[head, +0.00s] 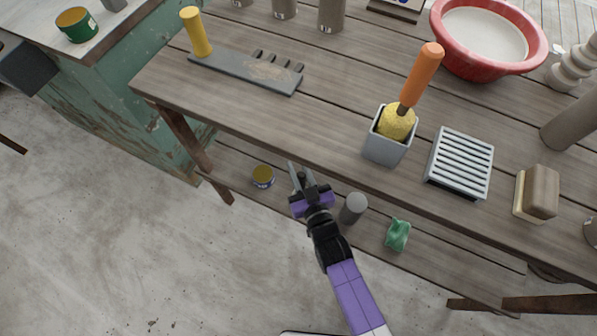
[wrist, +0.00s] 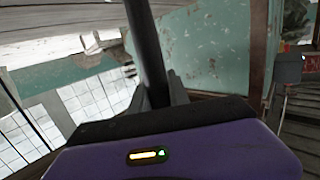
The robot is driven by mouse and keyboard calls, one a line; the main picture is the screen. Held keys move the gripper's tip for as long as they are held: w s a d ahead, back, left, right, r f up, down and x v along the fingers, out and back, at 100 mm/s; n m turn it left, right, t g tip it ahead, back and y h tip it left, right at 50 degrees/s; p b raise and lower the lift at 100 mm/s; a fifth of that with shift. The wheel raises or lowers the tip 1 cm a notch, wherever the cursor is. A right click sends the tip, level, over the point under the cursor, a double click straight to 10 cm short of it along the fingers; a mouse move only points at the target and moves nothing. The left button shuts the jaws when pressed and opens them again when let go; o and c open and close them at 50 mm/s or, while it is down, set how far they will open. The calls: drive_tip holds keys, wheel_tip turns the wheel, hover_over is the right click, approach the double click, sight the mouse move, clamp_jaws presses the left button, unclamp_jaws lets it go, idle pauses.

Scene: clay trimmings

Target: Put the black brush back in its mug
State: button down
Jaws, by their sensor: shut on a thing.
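My gripper (head: 297,172) is in front of the workbench's near edge, over the lower shelf. In the wrist view its fingers (wrist: 160,98) are closed around a dark rod, the black brush (wrist: 146,45), which runs up out of the top of the picture. Its bristles are not in view there, and I cannot make the brush out in the head view. No mug with a handle is plain to see. A grey square holder (head: 385,150) stands on the bench, right of my gripper, with an orange-handled brush (head: 420,75) with a yellow head upright in it.
A ridged grey block (head: 460,163) and a tan block (head: 537,193) lie right of the holder. A red basin (head: 440,50) is behind. The lower shelf bears a small tin (head: 263,177), a grey cylinder (head: 353,208) and a green lump (head: 397,235).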

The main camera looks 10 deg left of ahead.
drive_tip(key=shift+f, duration=0.6)
drive_tip(key=shift+f, duration=0.25)
drive_tip(key=c, duration=1.2)
unclamp_jaws()
drive_tip(key=shift+r, duration=0.1)
drive_tip(key=shift+c, duration=0.2)
drive_tip(key=shift+r, duration=0.1)
drive_tip(key=shift+s+d+r, duration=0.1)
drive_tip(key=shift+s, duration=0.1)
drive_tip(key=p+v, duration=0.2)
drive_tip(key=v, duration=0.9)
drive_tip(key=shift+s+p, duration=0.25)
drive_tip(key=shift+p, duration=0.05)
